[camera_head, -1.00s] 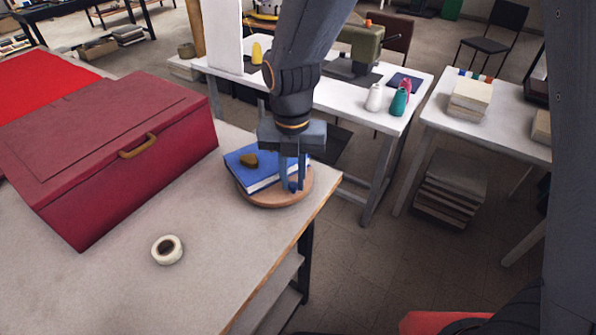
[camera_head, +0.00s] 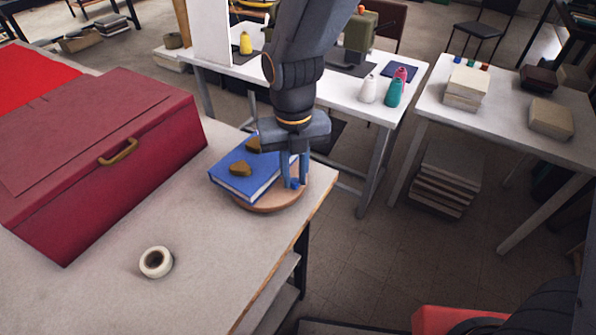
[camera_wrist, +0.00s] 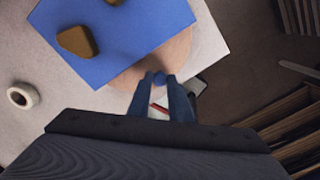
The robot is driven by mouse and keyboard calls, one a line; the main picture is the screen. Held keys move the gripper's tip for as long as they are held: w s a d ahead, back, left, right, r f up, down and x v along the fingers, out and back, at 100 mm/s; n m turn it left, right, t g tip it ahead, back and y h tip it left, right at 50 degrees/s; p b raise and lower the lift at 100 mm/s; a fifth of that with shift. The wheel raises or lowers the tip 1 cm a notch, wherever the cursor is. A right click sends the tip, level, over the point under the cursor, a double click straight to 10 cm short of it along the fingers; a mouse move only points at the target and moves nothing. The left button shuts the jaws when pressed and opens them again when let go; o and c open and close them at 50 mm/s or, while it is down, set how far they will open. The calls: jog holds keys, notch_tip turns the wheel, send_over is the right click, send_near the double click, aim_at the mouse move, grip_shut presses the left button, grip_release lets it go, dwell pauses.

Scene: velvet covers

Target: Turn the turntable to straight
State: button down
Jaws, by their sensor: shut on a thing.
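My gripper (camera_head: 294,184) points down at the right side of the turntable. Its fingers are shut on a small blue knob (camera_wrist: 159,79) at the turntable's rim. In the wrist view the turntable (camera_wrist: 172,58) shows partly from under the blue book (camera_wrist: 125,35). My fingers hide part of the knob.
A large dark red case (camera_head: 100,150) with a brass handle stands left of the turntable. A white tape roll (camera_head: 156,262) lies on the table (camera_head: 190,285) in front. The table's edge is close on the right. A white table with bottles (camera_head: 368,88) stands behind.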

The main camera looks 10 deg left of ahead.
jog(key=shift+r, duration=0.1)
jog(key=c, duration=1.6)
grip_release()
jog(key=shift+c, duration=0.2)
jog(key=shift+r+b, duration=0.9)
jog(key=shift+r, duration=2.95)
